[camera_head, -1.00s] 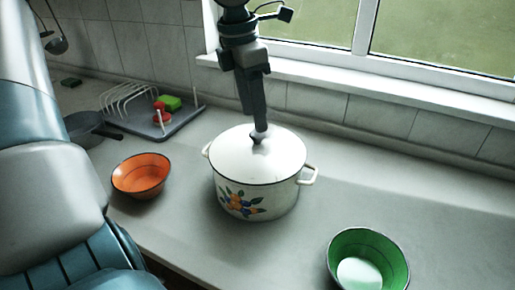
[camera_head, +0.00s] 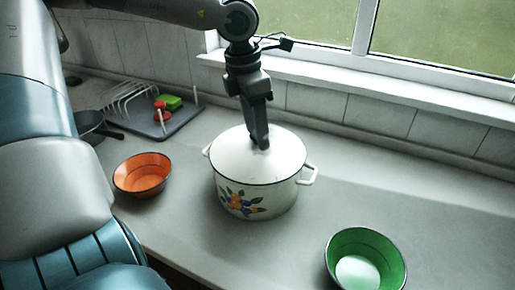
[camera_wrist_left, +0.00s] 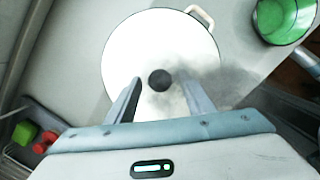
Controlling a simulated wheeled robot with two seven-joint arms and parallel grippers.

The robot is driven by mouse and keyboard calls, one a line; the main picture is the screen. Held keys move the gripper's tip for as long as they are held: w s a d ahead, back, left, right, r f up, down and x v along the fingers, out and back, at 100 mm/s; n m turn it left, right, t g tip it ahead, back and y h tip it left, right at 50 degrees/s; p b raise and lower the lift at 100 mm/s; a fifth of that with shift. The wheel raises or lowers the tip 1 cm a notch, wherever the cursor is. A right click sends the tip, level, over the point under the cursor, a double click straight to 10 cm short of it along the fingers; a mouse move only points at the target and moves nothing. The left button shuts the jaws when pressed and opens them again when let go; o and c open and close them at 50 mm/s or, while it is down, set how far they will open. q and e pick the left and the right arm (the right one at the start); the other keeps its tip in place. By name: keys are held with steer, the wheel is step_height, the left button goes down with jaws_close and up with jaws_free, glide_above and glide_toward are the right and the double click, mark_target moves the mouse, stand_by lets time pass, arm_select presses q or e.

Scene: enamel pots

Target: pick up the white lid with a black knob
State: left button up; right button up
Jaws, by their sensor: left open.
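The white lid (camera_head: 232,157) sits on the white enamel pot (camera_head: 273,200), which has a painted flower pattern and two side handles. My left gripper (camera_head: 261,146) points down over the middle of the lid and hides the knob in the head view. In the left wrist view the lid (camera_wrist_left: 125,62) fills the middle, and its round black knob (camera_wrist_left: 160,80) shows between the two fingers. My left gripper (camera_wrist_left: 160,98) is open, one finger on either side of the knob, with gaps between. My right gripper is not in view.
A dish rack (camera_head: 160,122) and a dark pan (camera_head: 92,126) are at the back left. The counter right of the pot is clear.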

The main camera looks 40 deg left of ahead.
arm_select(q)
steer(key=c, duration=1)
steer(key=shift+c, duration=0.2)
steer(key=shift+r, duration=0.15)
